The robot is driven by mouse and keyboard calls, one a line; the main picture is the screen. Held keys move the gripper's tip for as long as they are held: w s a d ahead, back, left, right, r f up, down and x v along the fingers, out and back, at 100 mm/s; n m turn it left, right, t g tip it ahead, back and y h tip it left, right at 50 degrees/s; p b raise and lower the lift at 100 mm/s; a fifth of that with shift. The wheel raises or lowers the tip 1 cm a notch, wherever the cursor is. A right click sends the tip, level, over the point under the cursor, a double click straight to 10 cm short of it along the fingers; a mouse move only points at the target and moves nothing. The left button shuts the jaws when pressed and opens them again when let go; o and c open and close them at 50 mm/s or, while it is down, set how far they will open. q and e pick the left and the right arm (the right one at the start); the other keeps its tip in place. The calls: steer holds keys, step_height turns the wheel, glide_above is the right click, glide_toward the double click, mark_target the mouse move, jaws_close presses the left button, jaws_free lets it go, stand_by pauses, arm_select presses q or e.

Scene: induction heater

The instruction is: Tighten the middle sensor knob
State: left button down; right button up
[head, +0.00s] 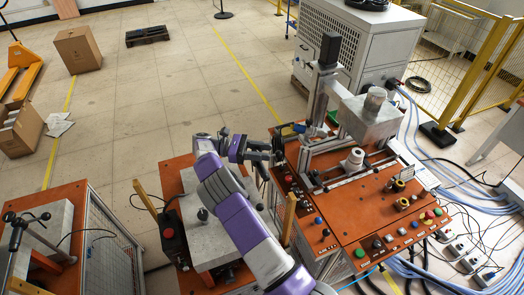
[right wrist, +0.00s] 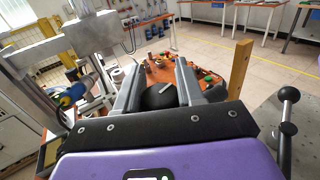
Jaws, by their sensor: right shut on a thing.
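My right gripper (head: 272,153) reaches the left edge of the orange-topped induction heater (head: 350,222) in the head view. In the right wrist view, the two grey fingers of my right gripper (right wrist: 159,70) stand on either side of a round black knob (right wrist: 158,97) with a light grey bar on it. The fingers are shut on this knob. I cannot tell from the pictures whether it is the middle sensor knob, as its neighbours are hard to make out. In the head view the fingers largely hide it. My left gripper is not in view.
A metal column with a clamp (head: 325,75) rises from the heater close beside my gripper. A wooden post (right wrist: 239,68) and a ball-ended lever (right wrist: 288,95) stand right of the gripper in the wrist view. Red and green buttons (head: 428,215) line the heater's front.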

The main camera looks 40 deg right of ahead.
steer(key=shift+r, duration=0.25)
steer(key=o, duration=0.7)
steer(key=shift+o, duration=1.4)
steer(key=shift+f, duration=0.1)
step_height(320, 180, up, 10)
